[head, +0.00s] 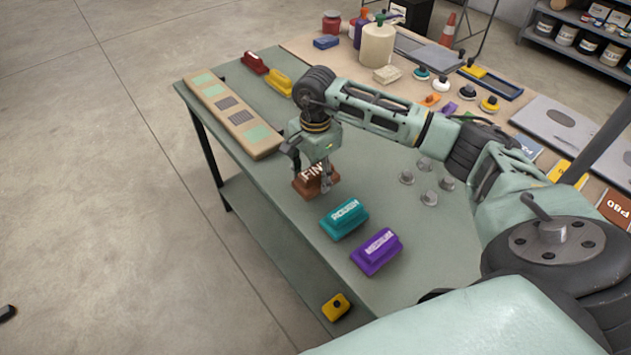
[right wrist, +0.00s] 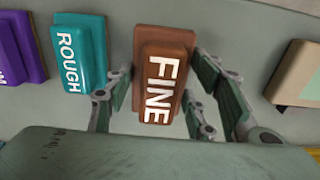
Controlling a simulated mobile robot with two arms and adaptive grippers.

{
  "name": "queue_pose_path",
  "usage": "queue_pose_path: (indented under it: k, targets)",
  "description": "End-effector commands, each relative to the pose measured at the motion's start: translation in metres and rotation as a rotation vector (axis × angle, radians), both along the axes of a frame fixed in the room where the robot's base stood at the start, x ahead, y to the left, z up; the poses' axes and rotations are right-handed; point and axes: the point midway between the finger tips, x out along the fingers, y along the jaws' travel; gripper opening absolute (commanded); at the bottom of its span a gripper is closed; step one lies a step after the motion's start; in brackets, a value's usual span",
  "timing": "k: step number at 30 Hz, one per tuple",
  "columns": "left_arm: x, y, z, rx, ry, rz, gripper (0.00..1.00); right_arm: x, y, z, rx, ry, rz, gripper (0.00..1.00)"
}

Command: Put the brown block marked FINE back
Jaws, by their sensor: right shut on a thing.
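The brown block marked FINE (head: 308,184) is at the near-left edge of the green table (head: 283,207), under my right gripper (head: 318,172). In the right wrist view the brown block (right wrist: 163,75) sits between the fingers of my right gripper (right wrist: 163,100), its white lettering facing the camera. The right gripper is shut on it. I cannot tell whether the block touches the table. A teal block marked ROUGH (head: 344,218) and a purple block marked MEDIUM (head: 377,251) lie in a row beside it. My left gripper is not in view.
A long board with coloured squares (head: 236,117) lies along the table's left edge. Red (head: 255,63) and yellow (head: 279,81) blocks lie behind it. Several grey knobs (head: 425,165) stand right of the gripper.

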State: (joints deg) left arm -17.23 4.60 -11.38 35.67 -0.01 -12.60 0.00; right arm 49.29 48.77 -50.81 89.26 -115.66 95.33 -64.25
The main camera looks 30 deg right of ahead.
Motion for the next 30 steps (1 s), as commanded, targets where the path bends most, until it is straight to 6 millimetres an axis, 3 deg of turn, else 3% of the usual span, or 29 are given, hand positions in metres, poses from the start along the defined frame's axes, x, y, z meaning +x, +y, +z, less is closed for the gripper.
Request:
queue_pose_path:
  k: [9,21,22,28,30]
  targets:
    - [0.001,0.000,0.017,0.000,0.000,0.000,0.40,-0.001,0.000,-0.037,0.001,0.003,-0.001,0.25]
    - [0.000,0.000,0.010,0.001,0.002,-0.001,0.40,0.000,0.000,-0.045,0.000,0.001,0.000,0.25]
    - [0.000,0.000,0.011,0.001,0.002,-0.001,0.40,0.000,0.000,-0.044,0.000,0.001,0.000,0.51]
    - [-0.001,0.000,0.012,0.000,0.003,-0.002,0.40,0.000,0.000,-0.043,0.000,0.002,0.000,0.68]
    - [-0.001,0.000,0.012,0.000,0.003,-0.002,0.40,0.000,0.000,-0.043,0.000,0.001,0.000,0.68]
